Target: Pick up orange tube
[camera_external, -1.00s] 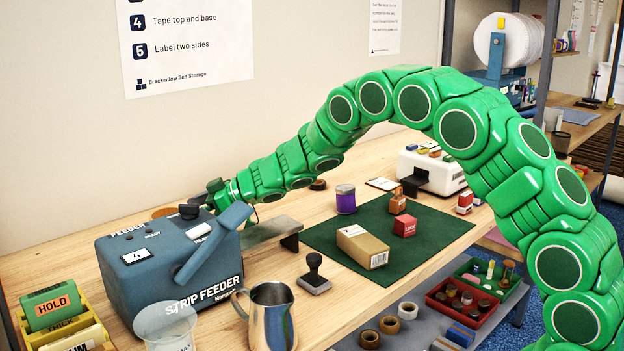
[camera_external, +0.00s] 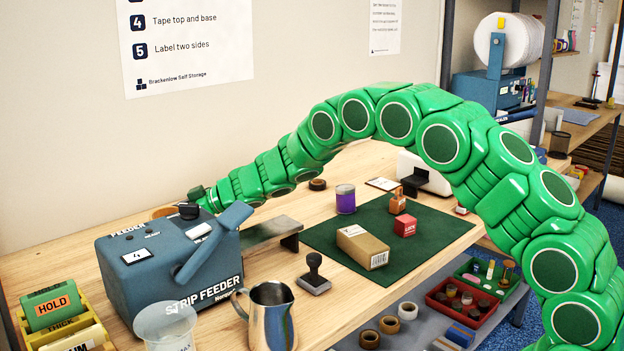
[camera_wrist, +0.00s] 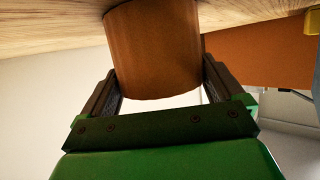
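The orange tube (camera_wrist: 155,50) is a brownish-orange cylinder, large in the wrist view, with the wooden table at the top of that picture. My gripper (camera_wrist: 160,72) has one dark finger on each side of the tube, close to its sides. The fingers look open; I cannot tell if either touches it. In the outside view an orange rim (camera_external: 163,212) shows behind the blue strip feeder, and most of it is hidden. My gripper (camera_external: 197,195) is there too, low behind the feeder, largely hidden.
The blue strip feeder (camera_external: 150,265) stands in front of my gripper, and the wall is close behind. A purple-labelled jar (camera_external: 346,203), a brown box (camera_external: 363,246) and a stamp (camera_external: 314,275) stand to the right. An orange surface (camera_wrist: 255,50) shows beside the tube.

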